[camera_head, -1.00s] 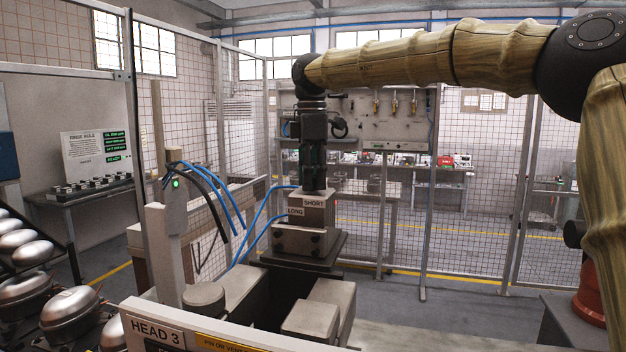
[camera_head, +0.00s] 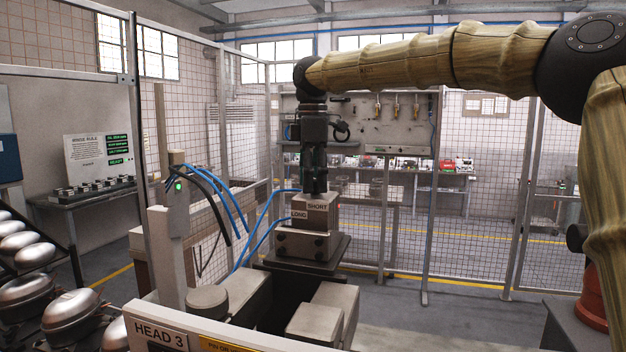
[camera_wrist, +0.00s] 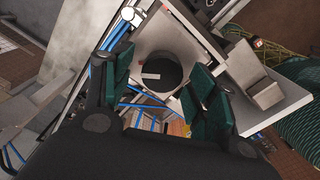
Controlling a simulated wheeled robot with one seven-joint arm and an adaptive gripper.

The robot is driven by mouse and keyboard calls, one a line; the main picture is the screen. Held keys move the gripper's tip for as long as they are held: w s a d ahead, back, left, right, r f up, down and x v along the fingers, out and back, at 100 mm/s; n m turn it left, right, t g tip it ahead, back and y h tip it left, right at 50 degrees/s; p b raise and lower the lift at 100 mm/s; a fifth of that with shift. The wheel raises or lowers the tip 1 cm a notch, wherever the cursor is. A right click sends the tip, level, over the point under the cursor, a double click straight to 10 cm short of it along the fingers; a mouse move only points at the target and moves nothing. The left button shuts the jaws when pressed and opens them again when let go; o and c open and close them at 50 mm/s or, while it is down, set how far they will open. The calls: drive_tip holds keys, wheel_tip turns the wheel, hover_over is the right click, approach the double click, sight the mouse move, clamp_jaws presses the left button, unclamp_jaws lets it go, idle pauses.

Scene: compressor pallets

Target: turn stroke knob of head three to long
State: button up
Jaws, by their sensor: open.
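The head block (camera_head: 306,243) has white plates reading SHORT (camera_head: 317,207) and LONG (camera_head: 299,214) at its top. My gripper (camera_head: 314,190) points straight down just over this block in the head view, where its fingers hide the knob. In the wrist view the dark round stroke knob (camera_wrist: 160,84) shows a white pointer bar across its face. My gripper (camera_wrist: 159,72) is open there, with one green-padded finger on each side of the knob. I cannot tell whether either pad touches it. The HEAD 3 sign (camera_head: 161,337) is on the front panel.
Blue hoses (camera_head: 262,238) run to the head block from a post with a green light (camera_head: 178,186). Pale blocks (camera_head: 322,317) stand in front of the head. Silver compressors (camera_head: 70,310) lie at the left. A mesh fence (camera_head: 480,200) stands behind.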

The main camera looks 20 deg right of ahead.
drive_tip(key=shift+d+r, duration=0.1)
drive_tip(key=shift+d, duration=0.1)
wheel_tip(320, 180, up, 12)
drive_tip(key=shift+a, duration=0.15)
idle(0.4)
drive_tip(key=shift+f, duration=0.2)
